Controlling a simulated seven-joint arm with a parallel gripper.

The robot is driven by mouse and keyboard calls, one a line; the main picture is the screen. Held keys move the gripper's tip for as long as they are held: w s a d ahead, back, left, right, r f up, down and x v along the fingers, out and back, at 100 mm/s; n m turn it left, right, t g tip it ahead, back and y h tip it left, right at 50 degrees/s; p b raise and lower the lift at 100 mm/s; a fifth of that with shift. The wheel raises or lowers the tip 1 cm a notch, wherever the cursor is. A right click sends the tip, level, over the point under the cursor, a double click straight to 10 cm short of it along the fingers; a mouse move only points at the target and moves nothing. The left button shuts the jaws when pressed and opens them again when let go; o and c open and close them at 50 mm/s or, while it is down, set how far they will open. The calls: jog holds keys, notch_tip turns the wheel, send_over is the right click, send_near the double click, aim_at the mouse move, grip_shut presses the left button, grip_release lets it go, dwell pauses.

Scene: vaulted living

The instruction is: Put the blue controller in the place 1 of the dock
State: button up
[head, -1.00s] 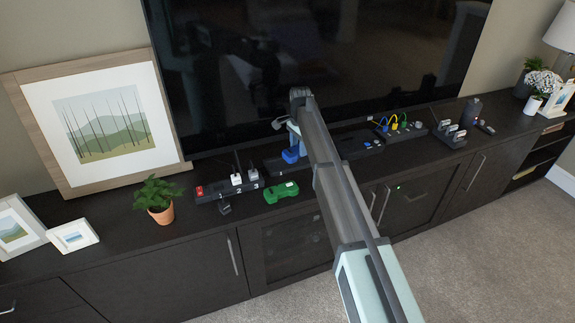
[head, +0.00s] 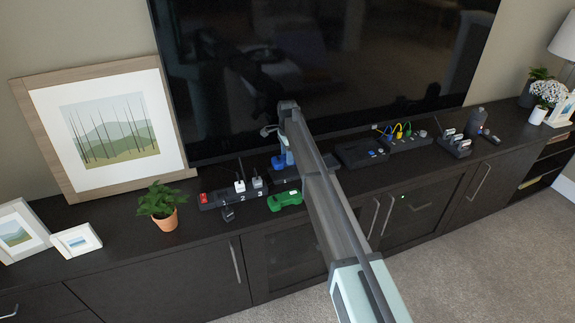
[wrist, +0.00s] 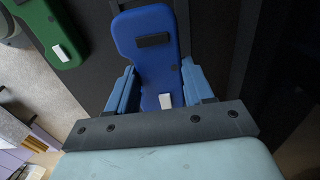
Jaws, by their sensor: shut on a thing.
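The blue controller (wrist: 152,45) is held between the two blue fingers of my gripper (wrist: 160,88) in the wrist view. It shows a dark panel and a small white patch. In the head view the controller (head: 278,162) hangs from my gripper (head: 284,156), above or just behind the dark dock (head: 287,183), on which a white 1 shows. My arm hides the dock's right part, and I cannot tell whether the controller touches it.
A green controller (head: 286,199) lies in front of the dock. A power strip (head: 212,200) with plugs and a red switch is left of it, a potted plant (head: 160,203) further left. The television (head: 330,65) stands close behind. More devices (head: 405,141) stand to the right.

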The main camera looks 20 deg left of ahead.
jog(key=shift+f, duration=2.25)
jog(key=shift+f, duration=0.1)
jog(key=o, duration=1.2)
notch_tip(320, 180, up, 12)
jog(key=shift+r, duration=0.1)
